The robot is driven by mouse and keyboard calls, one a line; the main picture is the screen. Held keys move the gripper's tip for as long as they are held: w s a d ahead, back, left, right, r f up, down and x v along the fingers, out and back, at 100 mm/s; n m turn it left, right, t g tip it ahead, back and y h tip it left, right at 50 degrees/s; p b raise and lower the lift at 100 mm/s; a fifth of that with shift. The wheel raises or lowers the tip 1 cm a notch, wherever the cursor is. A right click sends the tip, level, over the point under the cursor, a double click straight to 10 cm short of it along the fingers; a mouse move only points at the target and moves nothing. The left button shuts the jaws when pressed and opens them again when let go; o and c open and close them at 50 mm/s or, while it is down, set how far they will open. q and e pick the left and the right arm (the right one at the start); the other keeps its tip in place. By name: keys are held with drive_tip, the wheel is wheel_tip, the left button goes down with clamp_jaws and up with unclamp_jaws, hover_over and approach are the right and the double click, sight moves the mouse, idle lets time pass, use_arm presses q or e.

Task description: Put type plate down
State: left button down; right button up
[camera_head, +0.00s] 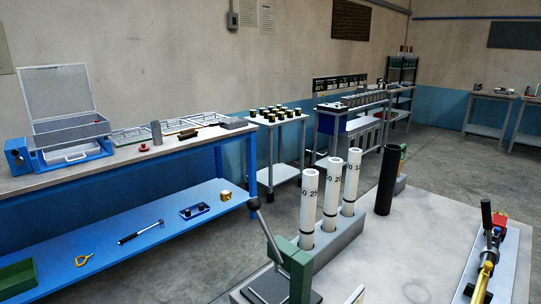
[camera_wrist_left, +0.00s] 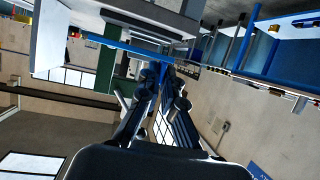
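I cannot make out a type plate in either view. My left gripper (camera_wrist_left: 160,76) shows in the left wrist view, its two dark fingers running forward and converging towards their tips. No held object can be made out between them, and whether the tips touch is unclear. The wrist view is strongly tilted, with a blue-edged bench behind the fingertips. Neither gripper shows in the head view, and my right gripper is in neither view.
A grey table (camera_head: 400,238) in front bears white tubes in a holder (camera_head: 340,240), a black cylinder (camera_head: 387,180), a lever press (camera_head: 285,265) and a yellow-black tool (camera_head: 487,262).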

use_arm(q)
drive_tip(key=shift+s+d+r+n+t+y, duration=0.15)
drive_tip(key=shift+n+t+y, duration=0.25)
drive_tip(key=shift+n+y, duration=0.2)
drive_tip(key=shift+a+r+n+t+y, duration=0.1)
drive_tip(key=shift+a+n+t+y, duration=0.25)
drive_tip(key=shift+n+y, duration=0.35)
drive_tip(key=a+n+y, duration=0.1)
drive_tip(key=y, duration=0.1)
drive_tip(key=a+n+t+y, duration=0.1)
drive_tip(key=a+n+y, duration=0.1)
drive_tip(key=s+a+r+n+y+p, duration=0.1)
drive_tip(key=a+n, duration=0.1)
drive_tip(key=shift+s+r+y, duration=0.1)
drive_tip(key=shift+y, duration=0.3)
